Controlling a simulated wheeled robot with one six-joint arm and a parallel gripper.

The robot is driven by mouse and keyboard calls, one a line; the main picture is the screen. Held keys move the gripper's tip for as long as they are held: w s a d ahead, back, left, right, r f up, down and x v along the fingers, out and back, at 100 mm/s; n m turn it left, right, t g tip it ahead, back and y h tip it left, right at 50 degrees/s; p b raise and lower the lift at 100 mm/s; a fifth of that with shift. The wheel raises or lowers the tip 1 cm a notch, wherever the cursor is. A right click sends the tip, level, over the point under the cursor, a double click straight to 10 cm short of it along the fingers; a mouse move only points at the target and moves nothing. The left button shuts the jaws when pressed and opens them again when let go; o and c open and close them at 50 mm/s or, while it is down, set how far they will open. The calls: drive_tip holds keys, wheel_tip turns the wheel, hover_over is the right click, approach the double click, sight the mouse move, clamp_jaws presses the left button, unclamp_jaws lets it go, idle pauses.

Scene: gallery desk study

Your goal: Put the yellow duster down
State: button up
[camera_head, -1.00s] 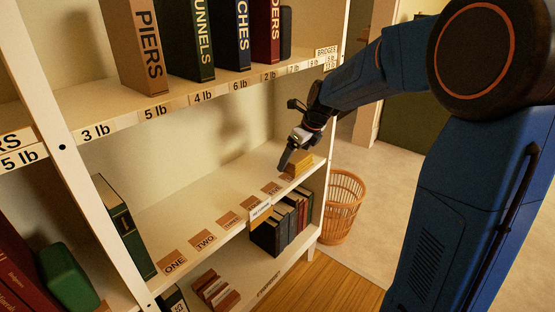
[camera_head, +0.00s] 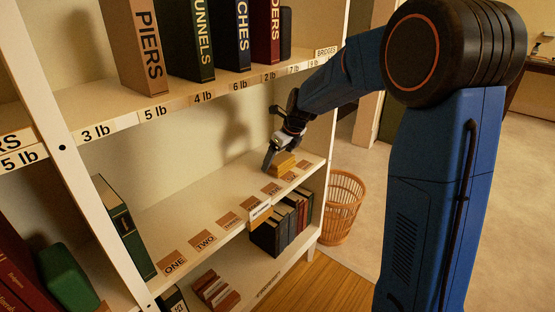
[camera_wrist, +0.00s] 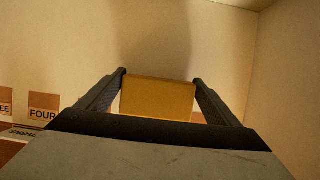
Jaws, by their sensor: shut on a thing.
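The yellow duster (camera_wrist: 157,98) is a small block between the two fingers of my gripper (camera_wrist: 160,92) in the wrist view. My gripper is shut on it. In the head view, my gripper (camera_head: 272,157) is over the right part of the middle shelf (camera_head: 190,215), and the duster (camera_head: 284,165) shows beside its finger, low over the shelf. I cannot tell whether the duster touches the shelf board.
Brown labels line the shelf's front, among them ONE (camera_head: 173,263) and TWO (camera_head: 204,241). A green-spined book (camera_head: 125,228) stands at its left end. Dark books (camera_head: 270,234) fill part of the shelf below. A wicker basket (camera_head: 342,205) stands on the floor to the right.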

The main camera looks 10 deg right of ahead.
sight(278, 156)
drive_tip(key=o, duration=0.8)
drive_tip(key=shift+f, duration=0.1)
drive_tip(key=shift+s+d+r, duration=0.1)
drive_tip(key=shift+s+r, duration=0.05)
drive_tip(key=shift+r, duration=0.35)
drive_tip(key=v, duration=0.4)
drive_tip(key=shift+d+r, duration=0.1)
drive_tip(key=shift+r, duration=0.15)
drive_tip(key=s+d, duration=0.7)
drive_tip(key=s, duration=0.3)
drive_tip(key=s+n+h, duration=0.1)
drive_tip(key=s+n, duration=0.8)
drive_tip(key=s, duration=0.1)
drive_tip(key=s+n+h, duration=0.1)
drive_tip(key=s+n, duration=0.9)
drive_tip(key=s, duration=0.1)
drive_tip(key=s+r+n+t, duration=0.1)
drive_tip(key=s+n, duration=0.8)
drive_tip(key=s, duration=0.2)
drive_tip(key=shift+n+h, duration=0.4)
